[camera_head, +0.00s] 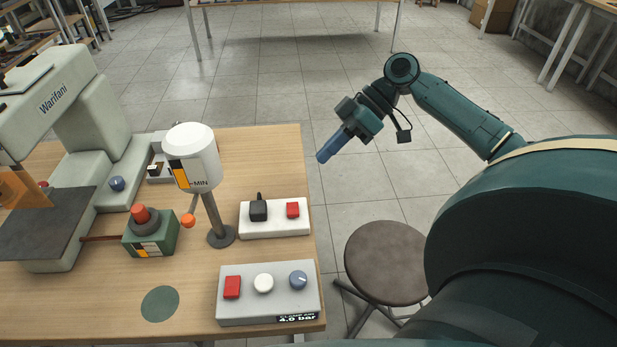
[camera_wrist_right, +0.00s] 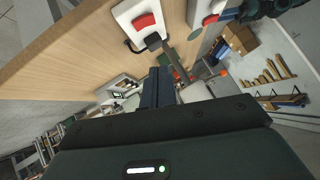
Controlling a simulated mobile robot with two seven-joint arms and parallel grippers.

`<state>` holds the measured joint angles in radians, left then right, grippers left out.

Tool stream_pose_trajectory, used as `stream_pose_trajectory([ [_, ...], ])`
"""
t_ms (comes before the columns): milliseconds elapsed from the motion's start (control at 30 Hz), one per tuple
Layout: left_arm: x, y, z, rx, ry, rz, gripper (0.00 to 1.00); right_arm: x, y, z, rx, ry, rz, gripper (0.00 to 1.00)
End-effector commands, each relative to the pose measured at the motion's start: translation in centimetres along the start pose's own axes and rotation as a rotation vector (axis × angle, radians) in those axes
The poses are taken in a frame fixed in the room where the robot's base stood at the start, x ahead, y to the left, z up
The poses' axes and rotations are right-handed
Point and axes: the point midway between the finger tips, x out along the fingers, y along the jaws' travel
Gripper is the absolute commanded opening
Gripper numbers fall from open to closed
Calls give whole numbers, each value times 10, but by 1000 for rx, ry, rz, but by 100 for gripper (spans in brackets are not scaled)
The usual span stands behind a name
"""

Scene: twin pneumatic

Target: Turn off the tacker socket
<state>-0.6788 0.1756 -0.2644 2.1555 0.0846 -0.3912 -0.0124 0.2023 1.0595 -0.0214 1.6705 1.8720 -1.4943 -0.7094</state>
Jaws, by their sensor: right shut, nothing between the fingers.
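A white socket block (camera_head: 275,232) with a black plug (camera_head: 258,208) and a red switch (camera_head: 292,210) lies near the table's right edge. In the right wrist view its red switch (camera_wrist_right: 144,21) shows near the top. A second white block (camera_head: 155,178) with a dark part stands farther back, partly hidden by the white canister. No label shows which is the tacker's. My right gripper (camera_head: 326,155) is shut and empty, beyond the table's right edge and apart from both. Blue fingers of my left gripper (camera_wrist_right: 230,14) seem to show in the right wrist view; their opening is unclear.
A white canister (camera_head: 192,160) on a post stands left of the near socket. A grey clamp box (camera_head: 245,310) with buttons and a knob lies in front. A green box with a red button (camera_head: 140,215) and a large pale machine (camera_head: 95,115) stand left. A stool (camera_head: 385,262) stands right.

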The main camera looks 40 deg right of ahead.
Motion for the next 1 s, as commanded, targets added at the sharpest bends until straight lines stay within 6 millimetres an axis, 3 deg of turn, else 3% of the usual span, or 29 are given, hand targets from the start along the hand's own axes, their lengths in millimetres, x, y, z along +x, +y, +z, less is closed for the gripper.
stream_pose_trajectory([
  [500, -2, -2, 0, 16, -14, -8, 36, 99, -1, 3, 2, -1, -2, 0],
  [700, -3, -3, -2, 21, -12, -10, 36, 116, 0, 23, 3, -1, -1, 0],
  [1000, -3, -3, -3, 22, -12, -11, 36, 122, 0, 29, 1, 0, 1, 0],
])
